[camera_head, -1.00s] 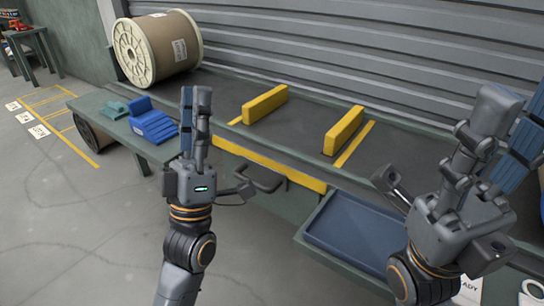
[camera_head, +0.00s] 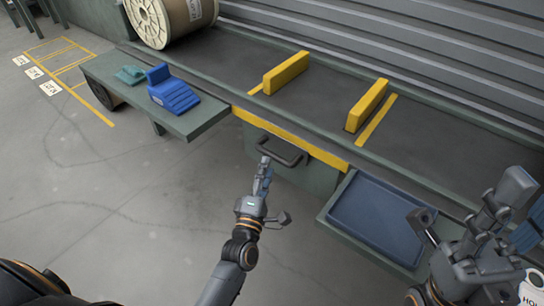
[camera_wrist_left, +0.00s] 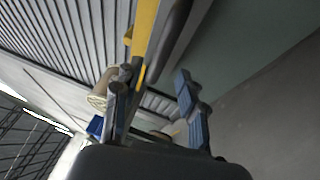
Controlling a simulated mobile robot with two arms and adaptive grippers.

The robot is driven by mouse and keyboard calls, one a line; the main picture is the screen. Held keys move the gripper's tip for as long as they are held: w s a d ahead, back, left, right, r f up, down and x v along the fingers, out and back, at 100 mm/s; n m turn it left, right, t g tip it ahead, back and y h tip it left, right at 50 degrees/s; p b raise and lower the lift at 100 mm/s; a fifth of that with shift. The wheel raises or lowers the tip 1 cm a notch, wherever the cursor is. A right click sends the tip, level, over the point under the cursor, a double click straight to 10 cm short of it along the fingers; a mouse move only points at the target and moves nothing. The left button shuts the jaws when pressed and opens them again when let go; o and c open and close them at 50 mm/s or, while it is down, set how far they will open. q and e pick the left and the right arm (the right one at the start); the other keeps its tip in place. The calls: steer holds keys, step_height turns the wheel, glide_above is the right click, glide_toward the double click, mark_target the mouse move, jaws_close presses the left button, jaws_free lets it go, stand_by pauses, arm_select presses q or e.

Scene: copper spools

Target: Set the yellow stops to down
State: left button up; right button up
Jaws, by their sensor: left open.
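Two yellow stops, a left one (camera_head: 286,72) and a right one (camera_head: 367,105), stand raised on the dark bench top. A yellow stripe is beside each. A dark bar handle (camera_head: 280,152) is on the bench front, below the yellow edge strip (camera_head: 290,138). My left gripper (camera_head: 265,167) is in front of the bench, with its fingertips close to the handle's left end; I cannot tell whether they touch it. In the left wrist view its fingers (camera_wrist_left: 155,92) are apart and empty. My right gripper (camera_head: 467,200) is spread open at the right, near the blue tray.
A large cable spool (camera_head: 172,18) stands at the bench's far left end. A blue stepped block (camera_head: 172,92) and a teal piece (camera_head: 130,75) lie on the side shelf (camera_head: 205,116). A blue tray (camera_head: 375,215) juts out at the right.

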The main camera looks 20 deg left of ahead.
mark_target(271, 155)
arm_select(q)
steer(key=w, duration=0.3)
steer(key=w+r+b, duration=0.1)
steer(key=w, duration=0.1)
steer(key=shift+w+a, duration=0.15)
steer(key=shift+w, duration=0.15)
jaws_close()
